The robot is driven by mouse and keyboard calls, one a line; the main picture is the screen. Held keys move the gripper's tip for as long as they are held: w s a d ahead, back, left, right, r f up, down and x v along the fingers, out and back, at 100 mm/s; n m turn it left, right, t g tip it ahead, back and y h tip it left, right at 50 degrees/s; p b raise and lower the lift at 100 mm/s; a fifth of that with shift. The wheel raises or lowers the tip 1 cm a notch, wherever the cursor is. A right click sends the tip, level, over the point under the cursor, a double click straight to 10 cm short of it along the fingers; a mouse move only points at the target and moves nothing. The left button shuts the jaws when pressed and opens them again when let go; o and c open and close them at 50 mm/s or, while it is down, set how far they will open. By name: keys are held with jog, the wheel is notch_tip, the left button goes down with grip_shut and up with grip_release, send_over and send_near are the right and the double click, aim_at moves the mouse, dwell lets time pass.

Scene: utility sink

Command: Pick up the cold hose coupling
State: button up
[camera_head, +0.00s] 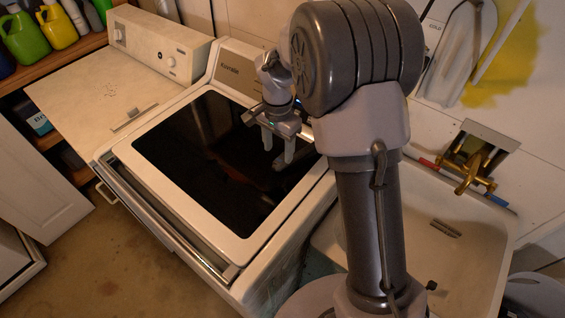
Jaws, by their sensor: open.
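My gripper (278,146) hangs with its fingers pointing down over the dark glass lid of the white appliance. Its two fingers are apart with nothing between them. A brass faucet (468,178) stands at the back of the sink at right, well to the right of my gripper. A small blue piece (490,184) and a red piece (428,163) show on the back ledge beside the faucet. I cannot tell whether either one is the cold hose coupling. My arm hides part of the sink and the wall behind.
The white appliance (121,150) with the dark lid (200,150) fills the middle. The utility sink (480,262) is at right, with a dark slotted piece (446,228) in it. Another white machine (75,85) is at left. Bottles (60,28) stand on a shelf.

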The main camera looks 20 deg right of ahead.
aim_at(280, 160)
notch_tip(280, 160, down, 5)
jog(key=shift+d+f+b, duration=0.15)
jog(key=shift+b, duration=0.6)
grip_shut()
